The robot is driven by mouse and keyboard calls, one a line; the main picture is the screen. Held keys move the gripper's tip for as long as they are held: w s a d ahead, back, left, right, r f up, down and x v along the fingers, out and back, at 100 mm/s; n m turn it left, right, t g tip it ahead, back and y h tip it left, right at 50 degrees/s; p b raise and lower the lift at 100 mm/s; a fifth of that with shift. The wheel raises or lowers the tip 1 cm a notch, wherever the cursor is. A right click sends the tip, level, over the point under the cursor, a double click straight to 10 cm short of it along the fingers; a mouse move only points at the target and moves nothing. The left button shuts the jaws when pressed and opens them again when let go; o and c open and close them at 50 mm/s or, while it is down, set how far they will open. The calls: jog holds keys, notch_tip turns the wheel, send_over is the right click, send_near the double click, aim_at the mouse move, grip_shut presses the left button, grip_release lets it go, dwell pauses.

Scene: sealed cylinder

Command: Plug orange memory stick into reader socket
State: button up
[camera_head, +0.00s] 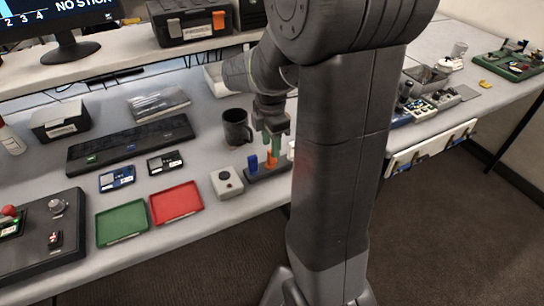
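The orange memory stick (271,160) stands upright in a dark holder (266,174), between a blue stick (252,163) and a pale stick (291,150) partly hidden by my arm. My gripper (272,146) points down directly above the orange stick, with its greenish fingers close to the stick's top. I cannot tell whether they touch it or how far apart they are. A long black unit (130,144) with a small green part near its left end lies left of the holder; it may be the reader, but no socket can be made out.
A dark mug (237,128) stands just behind the holder, and a small white box (227,182) is at its left. Green (122,224) and red (176,203) trays lie at the front. A monitor (62,22) reading "NO STICK" stands at the back left. My arm hides the desk's middle right.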

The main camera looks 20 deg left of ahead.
aim_at(272, 163)
jog(key=f, duration=0.5)
jog(key=shift+w+f, duration=0.1)
jog(key=shift+w, duration=0.1)
grip_shut()
